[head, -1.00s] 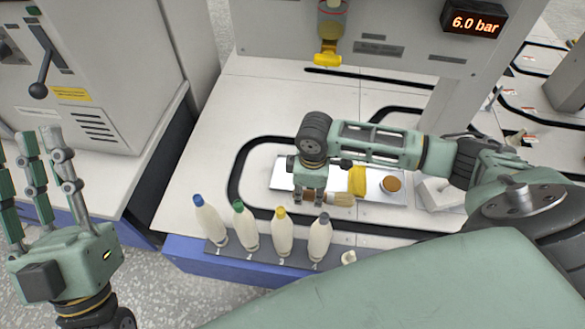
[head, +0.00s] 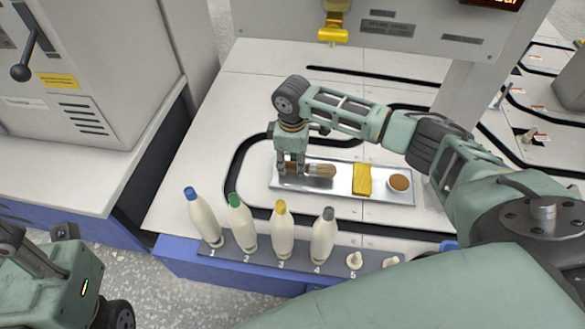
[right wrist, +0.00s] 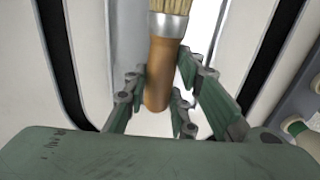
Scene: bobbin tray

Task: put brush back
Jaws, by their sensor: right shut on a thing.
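The brush (head: 318,170) has pale bristles, a metal band and a brown wooden handle. My right gripper (head: 291,171) is shut on its handle, over the left part of the metal tray (head: 340,188). In the right wrist view the brush (right wrist: 161,65) lies between the fingers (right wrist: 160,105), bristles at the top edge. I cannot tell whether the brush touches the tray. A folded yellow cloth (head: 362,179) and a small round tan-topped item (head: 399,183) are on the tray's right part. My left gripper is mostly cut off at the lower left; its fingertips are hardly visible.
Several white bobbins with coloured tops, such as the yellow one (head: 282,230), stand in a numbered dark rack (head: 265,258) along the front edge. A yellow-ended fixture (head: 333,33) hangs above the back. Black tracks run across the white table (head: 250,75).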

